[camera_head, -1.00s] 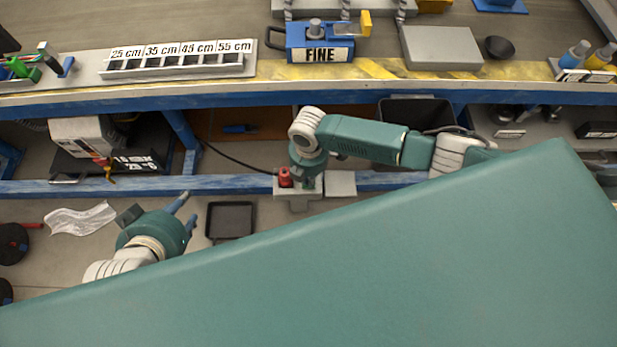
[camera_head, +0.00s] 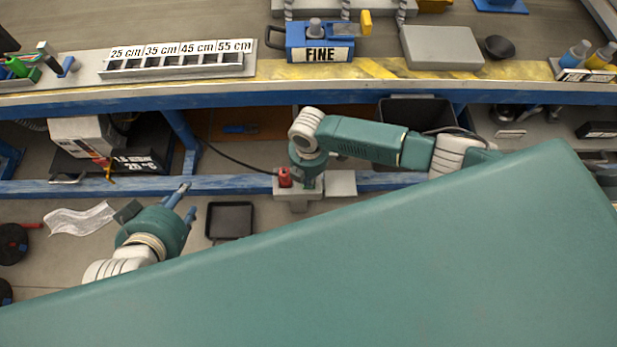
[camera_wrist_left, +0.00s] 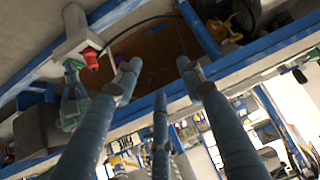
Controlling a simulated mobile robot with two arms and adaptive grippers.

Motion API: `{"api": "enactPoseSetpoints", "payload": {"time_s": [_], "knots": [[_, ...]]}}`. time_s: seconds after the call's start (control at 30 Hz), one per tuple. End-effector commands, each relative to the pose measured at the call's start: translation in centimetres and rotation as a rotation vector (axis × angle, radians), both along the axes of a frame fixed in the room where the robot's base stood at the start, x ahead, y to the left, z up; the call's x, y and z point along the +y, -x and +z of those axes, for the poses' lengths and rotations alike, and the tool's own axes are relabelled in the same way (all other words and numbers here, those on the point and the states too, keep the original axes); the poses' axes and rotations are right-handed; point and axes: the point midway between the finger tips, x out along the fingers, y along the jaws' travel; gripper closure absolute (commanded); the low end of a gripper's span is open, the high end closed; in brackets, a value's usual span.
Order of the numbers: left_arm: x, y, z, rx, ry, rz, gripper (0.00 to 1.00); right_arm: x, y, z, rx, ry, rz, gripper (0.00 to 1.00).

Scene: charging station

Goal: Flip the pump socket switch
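The pump socket (camera_head: 299,192) is a light grey box on the blue lower rail, with a red plug (camera_head: 285,177) on its left part. A green part shows at its right, partly hidden under my right gripper (camera_head: 307,183). My right gripper is right at the box; its fingers are too hidden to tell their opening or contact. My left gripper (camera_head: 186,204) is left of the socket, apart from it, with its blue fingers spread and empty. In the left wrist view the fingers (camera_wrist_left: 160,85) are spread; the socket box (camera_wrist_left: 78,40) and red plug (camera_wrist_left: 91,60) show at upper left.
A black tray (camera_head: 230,220) lies on the floor below the rail. A black cable (camera_head: 235,160) runs to the socket. A blue post (camera_head: 182,140) stands left of it.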

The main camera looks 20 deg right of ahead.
Motion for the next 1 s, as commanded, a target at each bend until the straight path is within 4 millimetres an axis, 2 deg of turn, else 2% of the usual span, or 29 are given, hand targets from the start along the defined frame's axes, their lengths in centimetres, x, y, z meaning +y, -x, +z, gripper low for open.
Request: {"api": "enactPoseSetpoints", "payload": {"time_s": [0.37,1.0], "knots": [[-0.2,-0.3,0.3,-0.013,0.003,-0.002,0.60,0.0,0.0,0.0,0.000,0.000,0.000,1.00],[1.3,4.0,-2.0,0.179,-0.038,0.013,0.60,0.0,0.0,1.0,0.000,0.000,0.000,1.00]]}}
